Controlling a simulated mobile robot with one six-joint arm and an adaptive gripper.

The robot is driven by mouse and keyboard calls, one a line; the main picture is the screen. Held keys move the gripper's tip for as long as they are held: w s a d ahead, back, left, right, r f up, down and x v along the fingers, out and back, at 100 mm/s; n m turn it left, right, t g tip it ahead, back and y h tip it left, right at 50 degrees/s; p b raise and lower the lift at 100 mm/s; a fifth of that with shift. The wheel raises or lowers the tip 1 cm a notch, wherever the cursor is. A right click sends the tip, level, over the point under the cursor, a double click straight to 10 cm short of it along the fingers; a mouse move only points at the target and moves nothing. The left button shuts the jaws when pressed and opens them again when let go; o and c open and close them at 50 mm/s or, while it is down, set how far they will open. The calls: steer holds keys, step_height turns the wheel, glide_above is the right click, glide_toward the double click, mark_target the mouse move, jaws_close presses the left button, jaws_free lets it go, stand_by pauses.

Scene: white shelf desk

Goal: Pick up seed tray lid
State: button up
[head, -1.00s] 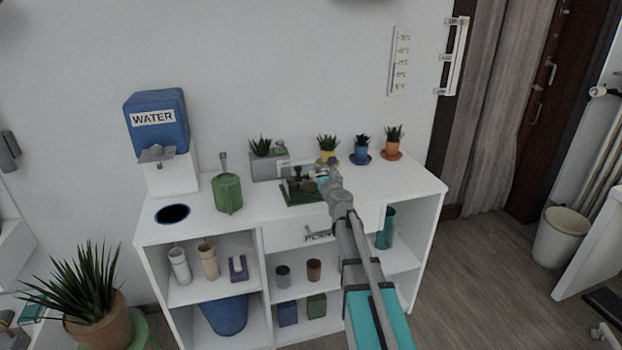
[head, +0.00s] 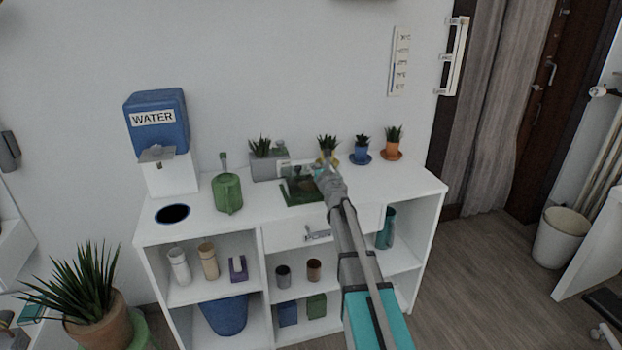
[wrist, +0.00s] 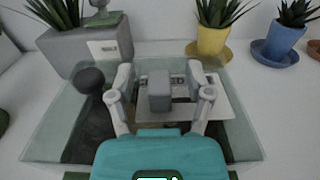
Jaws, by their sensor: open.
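The seed tray lid is a clear, pale green cover (wrist: 52,128) over a green tray on the white desk top. In the head view the lid (head: 297,172) is partly hidden by my arm, and the green tray (head: 290,196) shows below it. My gripper (wrist: 160,76) is open above the lid, its two grey fingers spread on either side of a grey block (wrist: 160,92). I cannot tell whether the block is the lid's handle, or whether the fingers touch it. A white card and a dark round knob (wrist: 88,80) also show within the lid's outline.
A grey planter (head: 269,168) stands behind the lid. A yellow pot (wrist: 210,42) and a blue pot (wrist: 277,42) stand behind and right of it. A green watering can (head: 228,193) and a water dispenser (head: 157,130) are left. The desk's front right is bare.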

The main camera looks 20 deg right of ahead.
stand_by(0.4)
jaws_close()
